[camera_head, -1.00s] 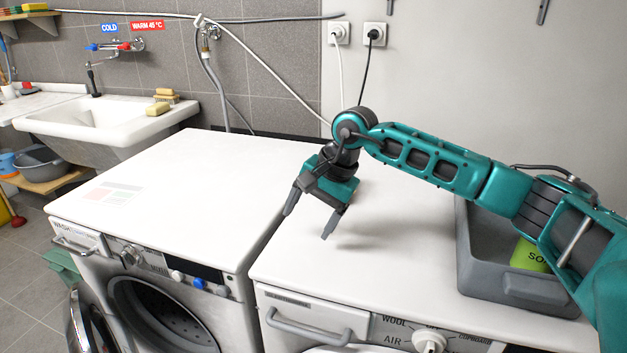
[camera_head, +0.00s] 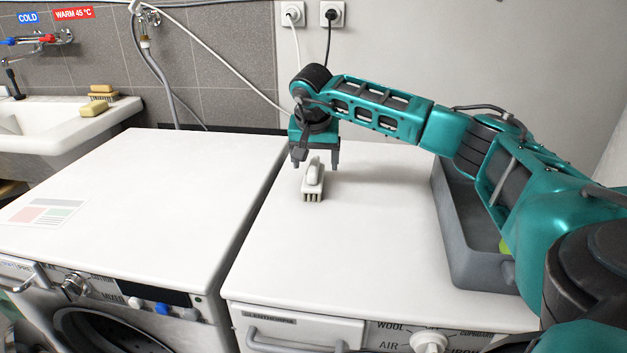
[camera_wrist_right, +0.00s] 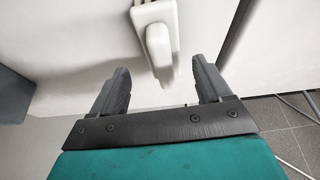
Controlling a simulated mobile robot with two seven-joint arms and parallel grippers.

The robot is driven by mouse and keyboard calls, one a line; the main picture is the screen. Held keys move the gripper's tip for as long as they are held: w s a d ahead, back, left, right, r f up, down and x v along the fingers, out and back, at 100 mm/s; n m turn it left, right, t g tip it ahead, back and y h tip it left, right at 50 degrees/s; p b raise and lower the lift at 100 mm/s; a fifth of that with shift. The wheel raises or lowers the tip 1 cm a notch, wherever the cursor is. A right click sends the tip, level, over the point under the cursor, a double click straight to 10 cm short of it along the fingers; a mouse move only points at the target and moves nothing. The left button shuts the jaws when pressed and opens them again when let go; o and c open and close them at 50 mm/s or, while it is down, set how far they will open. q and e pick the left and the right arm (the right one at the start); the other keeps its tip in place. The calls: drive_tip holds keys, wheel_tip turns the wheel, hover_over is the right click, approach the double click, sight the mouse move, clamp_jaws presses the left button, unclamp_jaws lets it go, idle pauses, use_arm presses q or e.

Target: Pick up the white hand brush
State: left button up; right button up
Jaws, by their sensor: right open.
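The white hand brush (camera_head: 314,178) lies on the white top of the right-hand machine, bristles toward the front, in the head view. In the right wrist view the brush (camera_wrist_right: 158,42) is at the top centre, ahead of and between the fingers, with its handle toward the gripper. My right gripper (camera_head: 316,162) is just behind and above the brush, pointing down. Its fingers (camera_wrist_right: 160,90) are open with nothing between their tips. The brush's far end is partly behind or close to the gripper. My left gripper is not in view.
A grey crate (camera_head: 470,240) stands on the right side of the same machine top (camera_head: 350,270). A sink (camera_head: 60,130) with a sponge is further left. The wall is close behind.

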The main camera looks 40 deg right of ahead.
sight(314, 164)
drive_tip(key=x, duration=0.5)
drive_tip(key=shift+w+a+b, duration=0.15)
drive_tip(key=shift+b, duration=0.25)
drive_tip(key=shift+c, duration=0.4)
drive_tip(key=c, duration=0.9)
drive_tip(key=shift+r, duration=0.1)
drive_tip(key=shift+c, duration=0.5)
drive_tip(key=shift+r, duration=0.1)
